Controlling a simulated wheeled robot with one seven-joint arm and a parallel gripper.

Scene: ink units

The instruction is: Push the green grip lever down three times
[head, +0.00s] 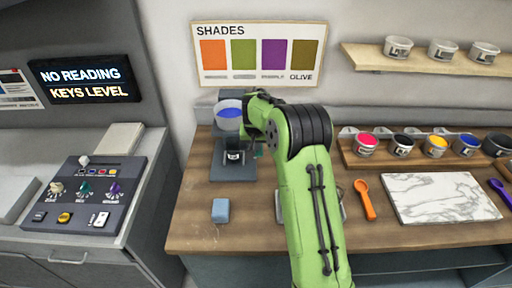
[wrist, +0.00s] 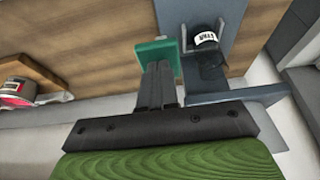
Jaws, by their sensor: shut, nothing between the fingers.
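The green grip lever (wrist: 157,50) shows in the wrist view just beyond my fingertips. In the head view only a small part of the green grip (head: 259,150) shows beside my arm. My gripper (wrist: 158,72) is shut and empty, its fingertips overlapping the grip's near edge in the wrist view. I cannot tell whether they touch it. The lever belongs to a grey dispenser (head: 233,172) with a bowl of blue ink (head: 229,113) on top. A dark labelled cup (head: 234,157) stands on its base and also shows in the wrist view (wrist: 207,50).
A light blue block (head: 220,210) lies in front of the dispenser. To the right are an orange spoon (head: 364,199), a marble slab (head: 441,197) and a rack of ink pots (head: 401,143). A control panel (head: 84,194) stands left, under a sign reading "NO READING KEYS LEVEL" (head: 86,82).

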